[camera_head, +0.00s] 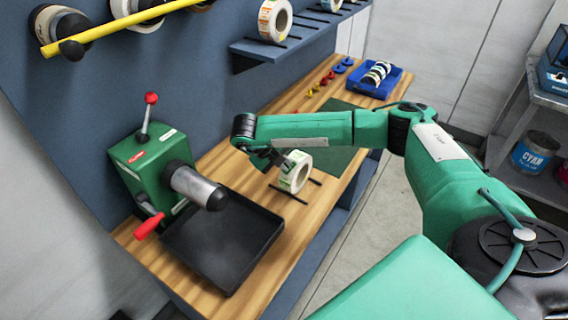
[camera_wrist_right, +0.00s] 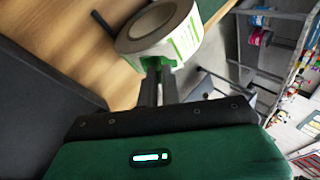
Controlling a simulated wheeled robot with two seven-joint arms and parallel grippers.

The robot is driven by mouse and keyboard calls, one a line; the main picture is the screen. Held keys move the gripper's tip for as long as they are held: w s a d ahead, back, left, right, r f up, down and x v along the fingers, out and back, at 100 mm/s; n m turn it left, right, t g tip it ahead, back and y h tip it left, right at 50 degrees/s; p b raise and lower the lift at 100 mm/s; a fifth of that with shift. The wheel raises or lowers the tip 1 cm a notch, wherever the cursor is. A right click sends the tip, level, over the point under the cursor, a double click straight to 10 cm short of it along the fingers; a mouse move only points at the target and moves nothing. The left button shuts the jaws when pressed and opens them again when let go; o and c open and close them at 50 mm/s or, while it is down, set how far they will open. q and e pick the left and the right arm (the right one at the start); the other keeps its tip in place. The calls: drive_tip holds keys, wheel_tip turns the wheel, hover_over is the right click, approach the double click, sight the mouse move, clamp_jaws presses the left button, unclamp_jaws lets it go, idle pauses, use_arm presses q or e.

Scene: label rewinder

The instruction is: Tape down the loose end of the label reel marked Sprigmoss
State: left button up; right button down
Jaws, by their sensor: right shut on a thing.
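A white label reel with green print (camera_head: 296,172) stands on edge at two dark bars (camera_head: 290,196) on the wooden bench. Its marking is too small to read. My right gripper (camera_head: 277,160) is at the reel's left side. In the right wrist view the reel (camera_wrist_right: 160,28) is just beyond my fingertips (camera_wrist_right: 156,66). The two fingers are close together, shut on a thin green-printed piece at the reel's edge, seemingly its loose end. The fingers partly hide this piece. I see no separate strip of tape. My left gripper is out of view.
A green machine (camera_head: 150,170) with red-knobbed levers and a metal roller stands left, beside a black tray (camera_head: 222,240). A dark green mat (camera_head: 335,130) lies behind the reel. A blue bin (camera_head: 380,78) and small coloured pieces (camera_head: 322,84) are at the far end. A shelf (camera_head: 300,38) holds other reels.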

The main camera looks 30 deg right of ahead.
drive_tip(key=shift+d+f+b, duration=0.15)
drive_tip(key=shift+f+b, duration=0.1)
drive_tip(key=shift+b, duration=0.05)
idle(0.9)
drive_tip(key=c, duration=1.5)
unclamp_jaws()
drive_tip(key=shift+d+f, duration=0.1)
drive_tip(key=shift+w+a+r, duration=0.1)
drive_tip(key=shift+a+r, duration=0.25)
drive_tip(key=shift+r, duration=0.05)
drive_tip(key=b+v, duration=0.2)
drive_tip(key=v, duration=1)
drive_tip(key=shift+a+r, duration=0.15)
drive_tip(key=shift+r, duration=0.25)
